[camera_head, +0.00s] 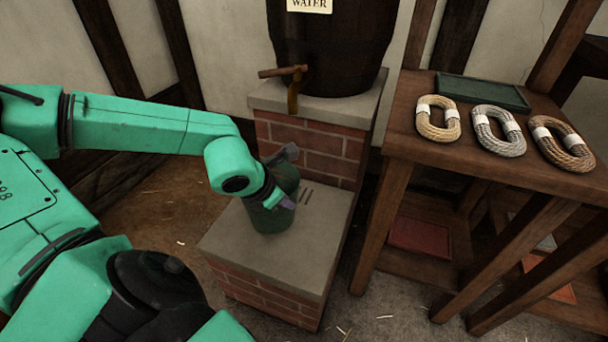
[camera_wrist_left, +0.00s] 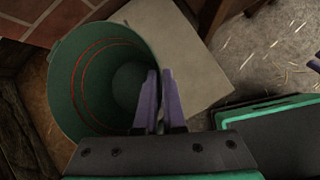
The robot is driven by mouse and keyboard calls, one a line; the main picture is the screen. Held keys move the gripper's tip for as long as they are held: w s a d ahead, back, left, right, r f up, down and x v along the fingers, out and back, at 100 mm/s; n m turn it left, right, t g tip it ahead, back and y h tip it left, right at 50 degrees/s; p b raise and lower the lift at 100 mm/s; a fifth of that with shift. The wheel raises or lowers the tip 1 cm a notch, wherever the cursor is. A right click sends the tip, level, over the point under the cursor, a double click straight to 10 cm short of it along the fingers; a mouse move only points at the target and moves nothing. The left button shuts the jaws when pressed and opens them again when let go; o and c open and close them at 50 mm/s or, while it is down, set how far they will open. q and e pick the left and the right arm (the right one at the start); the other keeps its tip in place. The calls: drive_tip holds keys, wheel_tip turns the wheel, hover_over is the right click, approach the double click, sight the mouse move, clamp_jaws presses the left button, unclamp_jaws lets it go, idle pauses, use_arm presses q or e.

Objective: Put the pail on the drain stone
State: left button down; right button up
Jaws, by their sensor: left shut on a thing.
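The dark green pail (camera_head: 270,218) is upright at the left part of the drain stone (camera_head: 318,245), a grey slab on a brick base. Its bottom looks at the slab's surface, but I cannot tell for sure whether it touches. My left gripper (camera_head: 284,196) is shut on the pail's rim. In the left wrist view, the purple fingers (camera_wrist_left: 160,98) pinch the wall of the pail (camera_wrist_left: 75,85). The pail's inside is open to view, with thin red rings and nothing else visible. The drain stone (camera_wrist_left: 195,60) shows beside it.
A water barrel (camera_head: 330,50) with a wooden tap (camera_head: 290,75) stands on a higher brick plinth (camera_head: 315,150) behind the stone. A wooden table (camera_head: 470,150) at the right holds rope coils (camera_head: 498,132) and a green tray (camera_head: 482,92). The stone's right part is bare.

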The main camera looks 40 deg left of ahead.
sight(287, 176)
use_arm(q)
drive_tip(key=w+a, duration=0.2)
drive_tip(key=w, duration=0.5)
drive_tip(key=w+a, duration=0.3)
drive_tip(key=w, duration=0.4)
wheel_tip(287, 176, down, 7)
drive_tip(key=b, duration=0.3)
drive_tip(key=shift+w+b, duration=0.15)
drive_tip(key=shift+b, duration=0.25)
use_arm(e)
drive_tip(key=shift+t, duration=0.5)
wheel_tip(287, 176, down, 5)
drive_tip(key=shift+s+a+r, duration=0.1)
use_arm(q)
drive_tip(key=c, duration=1)
unclamp_jaws()
drive_tip(key=shift+f, duration=0.1)
use_arm(e)
drive_tip(key=shift+r, duration=0.1)
use_arm(q)
drive_tip(key=p+v, duration=0.3)
drive_tip(key=v, duration=0.8)
drive_tip(key=shift+a+r, duration=0.1)
drive_tip(key=shift+r, duration=0.15)
drive_tip(key=shift+s+r, duration=0.3)
drive_tip(key=shift+s, duration=0.05)
use_arm(e)
wheel_tip(287, 176, up, 4)
drive_tip(key=shift+f+g, duration=0.2)
drive_tip(key=shift+g, duration=0.1)
